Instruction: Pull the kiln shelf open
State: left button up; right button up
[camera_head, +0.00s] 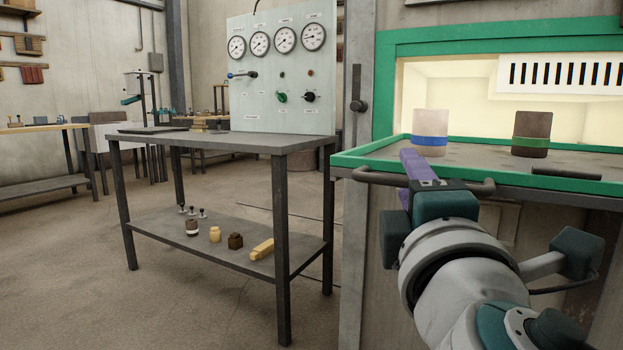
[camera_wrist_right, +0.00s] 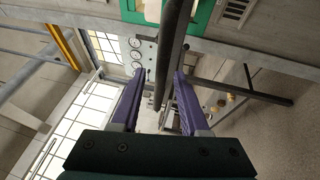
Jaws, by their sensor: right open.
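The kiln shelf (camera_head: 350,164) has a green rim and juts out in front of the bright, green-framed kiln opening. A dark bar handle (camera_head: 380,179) runs along its front edge; it also shows in the right wrist view (camera_wrist_right: 172,45). My right gripper (camera_head: 412,160) is at this handle, its purple fingers pointing towards the shelf. Contact cannot be told. My left gripper is out of view.
On the shelf stand a white cup with a blue band (camera_head: 430,122) and a brown cup with a green band (camera_head: 531,125). Left of the kiln is a metal table (camera_head: 200,140) with a gauge panel (camera_head: 282,90) and small items below. The floor at front left is clear.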

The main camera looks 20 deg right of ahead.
jog(key=v, duration=1)
jog(key=shift+b, duration=0.45)
jog(key=s+d+r+m+g+y+p, duration=0.1)
jog(key=s+d+r+m+g+p, duration=0.55)
jog(key=p, duration=1.55)
jog(key=s+a+r+m+g+y+p, duration=0.2)
jog(key=s+a+r+g+y+p, duration=0.15)
jog(key=r+p, duration=0.65)
jog(key=s+a+r+m+g+y+p, duration=0.4)
jog(key=r+p, duration=0.3)
jog(key=p, duration=0.5)
notch_tip(320, 180, up, 36)
jog(key=s+n+p, duration=0.1)
jog(key=p, duration=3.4)
jog(key=shift+d+f+y, duration=0.15)
jog(key=shift+d+y, duration=0.15)
jog(key=shift+y, duration=0.05)
